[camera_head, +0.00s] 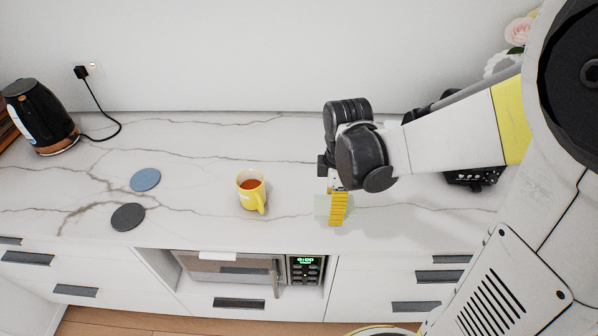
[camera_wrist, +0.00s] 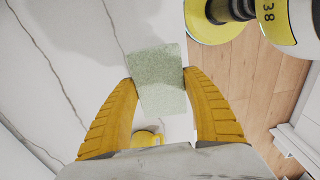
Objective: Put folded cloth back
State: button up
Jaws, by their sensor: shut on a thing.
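My gripper (camera_head: 338,222) has yellow fingers and points down near the front of the marble counter, right of the mug. It is shut on the folded cloth (camera_head: 321,207), a pale green, flat rectangle. In the wrist view, the cloth (camera_wrist: 159,80) sits between the two fingertips of my gripper (camera_wrist: 158,78), each touching one side edge. The fingers and arm hide part of the cloth in the head view. I cannot tell its exact height over the counter.
A yellow mug (camera_head: 252,190) with reddish drink stands left of my gripper. Blue (camera_head: 145,180) and dark grey (camera_head: 128,217) discs lie farther left. A black kettle (camera_head: 40,117) stands at far left. A microwave (camera_head: 240,270) sits below. The counter's middle back is clear.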

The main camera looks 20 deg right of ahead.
jog(key=w+f, duration=0.1)
jog(key=w, duration=0.1)
jog(key=w+a+f+b, duration=0.1)
jog(key=w+f, duration=0.1)
jog(key=w+a+f+b, duration=0.1)
jog(key=w, duration=0.2)
jog(key=shift+w+a+f, duration=0.1)
jog(key=shift+a+f, duration=0.15)
jog(key=shift+f, duration=0.1)
jog(key=shift+f+b, duration=0.8)
jog(key=shift+f, duration=1.15)
jog(key=shift+f, duration=0.15)
jog(key=o, duration=1.1)
jog(key=shift+o, duration=0.2)
